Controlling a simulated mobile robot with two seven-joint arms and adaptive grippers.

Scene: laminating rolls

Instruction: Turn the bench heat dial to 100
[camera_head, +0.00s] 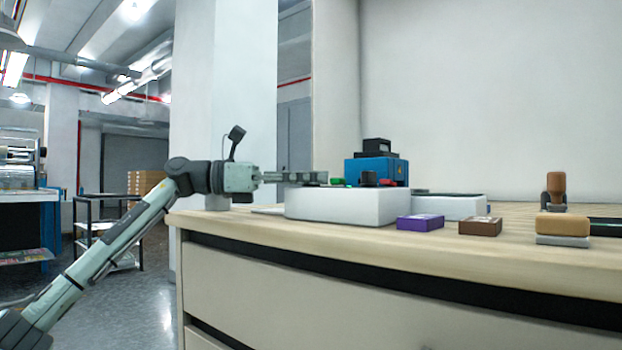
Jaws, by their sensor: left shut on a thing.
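A blue machine (375,169) with a black top stands on a white block (345,206) on the bench. A green button (337,181), a dark round knob (369,178) and a small red part (388,181) show at its front. My left gripper (318,178) reaches in level from the left, over the left end of the white block and just left of the green button. Its fingers are shut on what appears to be the heat dial, mostly hidden by them. The dial's scale and setting cannot be read. My right gripper is not in view.
A purple box (420,222), a brown box (480,226) and a tan-topped block (562,228) sit along the wooden bench top (330,234). A brown-handled tool (555,188) stands behind at right. A black cart (105,236) stands on the floor at left.

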